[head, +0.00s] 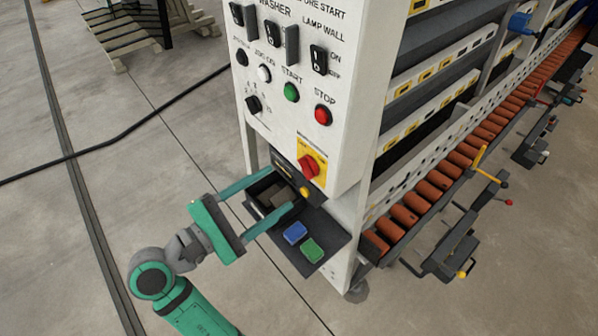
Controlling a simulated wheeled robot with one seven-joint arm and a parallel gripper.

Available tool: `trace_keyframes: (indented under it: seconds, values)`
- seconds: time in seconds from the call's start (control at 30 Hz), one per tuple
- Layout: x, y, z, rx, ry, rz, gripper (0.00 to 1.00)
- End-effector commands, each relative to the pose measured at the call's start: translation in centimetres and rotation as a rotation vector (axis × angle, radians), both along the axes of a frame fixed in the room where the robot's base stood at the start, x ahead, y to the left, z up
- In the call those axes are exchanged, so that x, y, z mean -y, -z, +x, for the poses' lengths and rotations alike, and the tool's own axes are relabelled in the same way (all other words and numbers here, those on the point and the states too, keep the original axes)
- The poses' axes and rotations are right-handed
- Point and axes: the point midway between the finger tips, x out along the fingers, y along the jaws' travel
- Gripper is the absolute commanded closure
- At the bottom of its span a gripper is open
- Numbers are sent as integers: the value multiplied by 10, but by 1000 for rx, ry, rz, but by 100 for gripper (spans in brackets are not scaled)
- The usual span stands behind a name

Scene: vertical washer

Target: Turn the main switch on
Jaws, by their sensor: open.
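The main switch (309,167) is a red rotary knob on a yellow plate (312,151), low on the front of the white control panel (325,108). The marking on the switch is too small to read, so I cannot tell its setting. My gripper (283,189) is teal, with two long fingers spread apart and nothing visible between them that it holds. Its fingertips show to the lower left of the switch, apart from it in the picture, over a dark tray area below the panel. The exact depth gap to the panel is unclear.
A dark shelf (322,268) below the panel carries a blue block (295,232) and a green block (313,250). Above the switch are a green START button (291,92), a red STOP button (323,115) and several black switches. A roller conveyor (440,180) runs right; floor at left is open, crossed by a cable (120,140).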

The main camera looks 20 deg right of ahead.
Motion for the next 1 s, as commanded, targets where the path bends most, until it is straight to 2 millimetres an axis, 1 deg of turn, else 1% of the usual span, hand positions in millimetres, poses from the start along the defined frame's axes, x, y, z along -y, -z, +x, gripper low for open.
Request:
trace_keyframes:
  seconds: [0.03,0.2,0.4,0.6,0.87,0.9,0.97,1.0]
  values:
    - [9,0,2,0,4,-1,41]
    - [38,0,13,0,3,-1,41]
    - [64,0,23,1,1,0,41]
    - [75,0,27,1,-1,0,41]
    - [76,0,28,1,-2,0,41]
    - [76,0,28,1,-2,0,43]
    - [76,0,28,1,-2,0,57]
    - [76,0,28,1,-2,0,67]
